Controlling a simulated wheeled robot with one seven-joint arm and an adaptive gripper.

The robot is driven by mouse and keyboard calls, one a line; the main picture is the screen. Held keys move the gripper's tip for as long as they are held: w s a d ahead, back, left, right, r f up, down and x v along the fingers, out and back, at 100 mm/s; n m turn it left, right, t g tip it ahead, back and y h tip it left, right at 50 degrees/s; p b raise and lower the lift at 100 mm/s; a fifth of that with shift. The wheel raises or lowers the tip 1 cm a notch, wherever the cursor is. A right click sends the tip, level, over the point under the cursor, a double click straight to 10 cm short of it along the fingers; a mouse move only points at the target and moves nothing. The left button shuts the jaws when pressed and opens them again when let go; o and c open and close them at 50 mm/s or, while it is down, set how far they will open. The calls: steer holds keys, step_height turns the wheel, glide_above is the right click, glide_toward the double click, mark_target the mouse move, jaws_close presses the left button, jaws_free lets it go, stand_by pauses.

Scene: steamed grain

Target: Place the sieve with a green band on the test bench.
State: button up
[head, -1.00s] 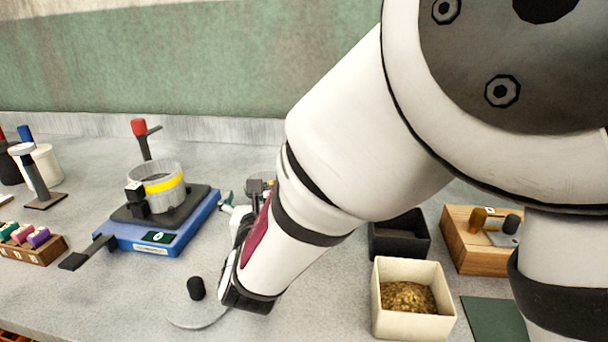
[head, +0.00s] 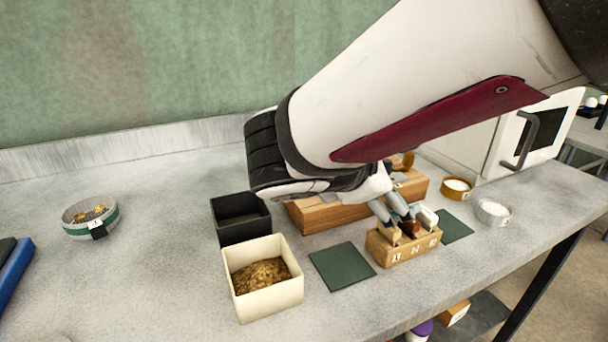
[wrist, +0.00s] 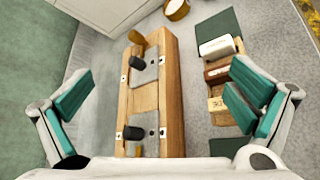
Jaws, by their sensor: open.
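The sieve with a green band (head: 90,230) stands upright on the grey test bench (head: 150,285) at the left of the head view. It holds some golden grain and has a small dark tab with a white label on its front. My gripper (head: 402,217) is far to its right, over the wooden pieces at the right part of the bench. The wrist view shows my gripper (wrist: 163,95) with its teal-padded fingers wide apart and nothing between them in contact. The sieve is not in the wrist view.
A black box (head: 240,232) and a cream box of grain (head: 270,308) stand mid-bench. A long wooden block with knobs (wrist: 172,100) lies below my gripper, beside a small labelled rack (head: 403,245). A green mat (head: 341,266) lies nearby. The left bench has clear room.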

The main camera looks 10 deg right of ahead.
steer(key=s+d+f+m+g+y, duration=0.1)
steer(key=s+d+m+g, duration=0.15)
steer(key=s, duration=0.25)
steer(key=s+d+f+m+g, duration=0.1)
steer(key=s+d+m+g, duration=0.1)
steer(key=s+d+m, duration=0.25)
steer(key=s+a+f+m+g+y, duration=0.1)
steer(key=s+a+f+m+y, duration=0.1)
steer(key=s+a+m+y, duration=0.2)
steer(key=s+a+f+m+g+y, duration=0.1)
steer(key=s+a+f+m+y, duration=0.2)
steer(key=s, duration=0.8)
steer(key=shift+s+a+f+m+y, duration=0.15)
steer(key=shift+a+m+y, duration=0.45)
steer(key=shift+m+y, duration=0.5)
steer(key=shift+g, duration=0.25)
